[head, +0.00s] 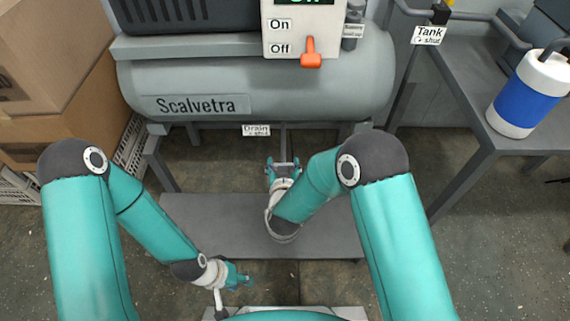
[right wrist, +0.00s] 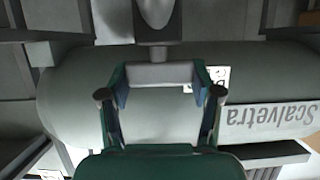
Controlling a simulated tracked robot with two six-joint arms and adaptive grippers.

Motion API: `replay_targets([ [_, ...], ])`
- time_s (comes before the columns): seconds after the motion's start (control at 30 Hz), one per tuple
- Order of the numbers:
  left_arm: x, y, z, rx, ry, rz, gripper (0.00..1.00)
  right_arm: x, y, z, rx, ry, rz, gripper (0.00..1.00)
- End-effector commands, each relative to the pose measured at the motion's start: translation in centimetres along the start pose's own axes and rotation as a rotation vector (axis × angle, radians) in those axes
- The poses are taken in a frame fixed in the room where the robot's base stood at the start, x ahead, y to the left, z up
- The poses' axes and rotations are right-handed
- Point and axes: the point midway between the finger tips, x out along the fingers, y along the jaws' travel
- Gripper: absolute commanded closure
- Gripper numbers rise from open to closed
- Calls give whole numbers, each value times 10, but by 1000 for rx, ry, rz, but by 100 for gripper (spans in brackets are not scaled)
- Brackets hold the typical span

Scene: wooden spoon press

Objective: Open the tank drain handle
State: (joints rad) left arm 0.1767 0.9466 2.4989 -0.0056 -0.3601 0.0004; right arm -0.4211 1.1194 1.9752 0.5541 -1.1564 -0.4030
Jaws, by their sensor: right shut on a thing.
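The grey tank (head: 300,88) marked "Scalvetra" lies across the back. A white "Drain" label (head: 256,130) with "shut" under it hangs below the tank. The drain handle, a light grey crossbar on a dark stem, shows in the right wrist view (right wrist: 158,75). My right gripper (head: 283,163) is under the tank, its two fingertips at the ends of the crossbar, shut on it. In the head view it covers most of the handle. My left gripper (head: 240,278) is low, in front of the grey shelf, apart from the handle. Its fingers are too small to read.
A panel with On and Off marks and an orange lever (head: 311,53) sits above the tank. A "Tank shut" label (head: 428,35) hangs at right. A bench (head: 468,95) holds a blue-and-white canister (head: 525,95). Cardboard boxes (head: 60,75) stand at left. A grey shelf (head: 215,225) lies below.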

Motion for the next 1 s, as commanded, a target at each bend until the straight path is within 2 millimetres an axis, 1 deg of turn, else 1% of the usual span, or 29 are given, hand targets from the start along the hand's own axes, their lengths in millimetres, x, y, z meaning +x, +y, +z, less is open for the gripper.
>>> replay_targets([
  [0.27, 13, -5, 0, 0, 0, 0, 60, 2, 3, 2, -44, 0, -103, 71],
  [0.7, 48, -17, 0, 0, 0, 0, 60, 3, 4, 2, -183, 3, -436, 71],
  [0.83, 53, -19, 0, 0, 0, 0, 60, 2, 3, 1, -220, 1, -525, 71],
  [1.0, 54, -19, 0, 0, 0, 0, 60, 2, 2, 0, -257, 0, -614, 71],
])
